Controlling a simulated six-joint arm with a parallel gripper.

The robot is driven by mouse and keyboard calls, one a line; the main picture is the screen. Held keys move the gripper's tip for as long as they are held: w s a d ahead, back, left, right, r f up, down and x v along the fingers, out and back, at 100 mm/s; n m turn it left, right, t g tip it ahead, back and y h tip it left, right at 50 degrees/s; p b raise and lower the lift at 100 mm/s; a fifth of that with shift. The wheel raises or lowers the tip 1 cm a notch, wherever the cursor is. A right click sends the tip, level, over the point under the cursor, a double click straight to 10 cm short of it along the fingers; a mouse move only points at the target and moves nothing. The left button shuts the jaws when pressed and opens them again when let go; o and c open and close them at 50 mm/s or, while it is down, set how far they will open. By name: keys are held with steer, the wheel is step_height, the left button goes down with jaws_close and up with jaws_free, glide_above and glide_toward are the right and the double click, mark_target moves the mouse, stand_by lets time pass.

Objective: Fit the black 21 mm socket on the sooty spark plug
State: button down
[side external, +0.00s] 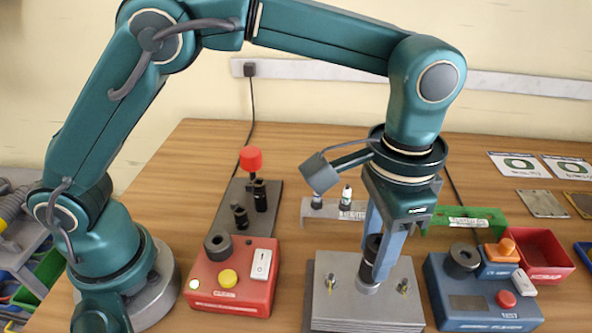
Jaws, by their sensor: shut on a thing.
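My gripper (376,262) points straight down over a grey metal block (335,300) and is shut on a black socket (371,248). The socket is upright, and the fingers partly cover it. Its lower end is at a round silver collar (368,287) on the block; I cannot tell whether it touches or sits inside. No sooty spark plug is plainly visible at the collar; anything inside or under the socket is hidden. Two plugs with pale tops, one of them a spark plug (346,197), stand in a grey rack (328,214) behind, too small to judge for soot.
More black sockets (240,216) stand on a dark holder (272,205) with a red knob (251,158). A red box (235,295) with buttons is left of the block. A blue test box (470,300), green rack (460,219) and red bin (545,250) are right.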

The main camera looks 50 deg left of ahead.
steer(key=shift+c, duration=2.2)
jaws_free()
steer(key=shift+r, duration=3.45)
